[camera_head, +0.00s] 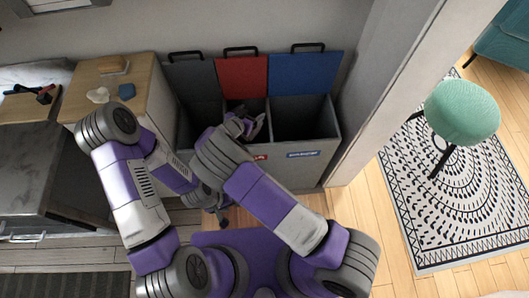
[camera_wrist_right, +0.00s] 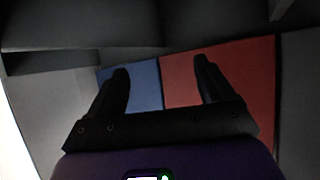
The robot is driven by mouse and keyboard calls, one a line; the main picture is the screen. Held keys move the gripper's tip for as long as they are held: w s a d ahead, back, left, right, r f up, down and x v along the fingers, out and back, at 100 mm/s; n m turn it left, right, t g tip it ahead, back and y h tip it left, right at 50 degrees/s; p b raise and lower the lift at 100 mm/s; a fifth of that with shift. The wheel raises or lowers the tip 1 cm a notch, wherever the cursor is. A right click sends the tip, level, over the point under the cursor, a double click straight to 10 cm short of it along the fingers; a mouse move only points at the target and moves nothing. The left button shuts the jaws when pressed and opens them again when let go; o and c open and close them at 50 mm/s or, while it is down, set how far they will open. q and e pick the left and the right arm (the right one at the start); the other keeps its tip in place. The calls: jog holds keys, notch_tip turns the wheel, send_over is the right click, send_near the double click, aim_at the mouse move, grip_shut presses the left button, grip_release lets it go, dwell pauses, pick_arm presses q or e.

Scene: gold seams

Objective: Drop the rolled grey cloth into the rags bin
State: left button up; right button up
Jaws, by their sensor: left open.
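A grey bin unit (camera_head: 316,172) with three compartments stands against the wall, its grey (camera_head: 192,75), red (camera_head: 242,76) and blue (camera_head: 304,73) lids raised. Its front labels are too small to read, so I cannot tell which compartment is for rags. My right gripper (camera_head: 250,124) is over the middle, red-lidded compartment. In the right wrist view the fingers of this gripper (camera_wrist_right: 162,88) are apart with nothing between them, the blue and red lids behind. My left gripper (camera_head: 222,214) hangs low in front of the bins, open. I see no rolled grey cloth in either view.
A wood-topped cabinet (camera_head: 75,104) left of the bins holds a tan block (camera_head: 113,66), a whitish lump (camera_head: 98,95) and a light-blue piece (camera_head: 127,91). A wall edge bounds the bins on the right. A green stool (camera_head: 462,110) stands on a patterned rug (camera_head: 440,215).

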jog(key=shift+o, duration=0.2)
jog(key=p+v, duration=0.1)
jog(key=v, duration=0.6)
jog(key=shift+s+a+p, duration=0.2)
jog(key=shift+p, duration=0.2)
jog(key=shift+r, duration=0.1)
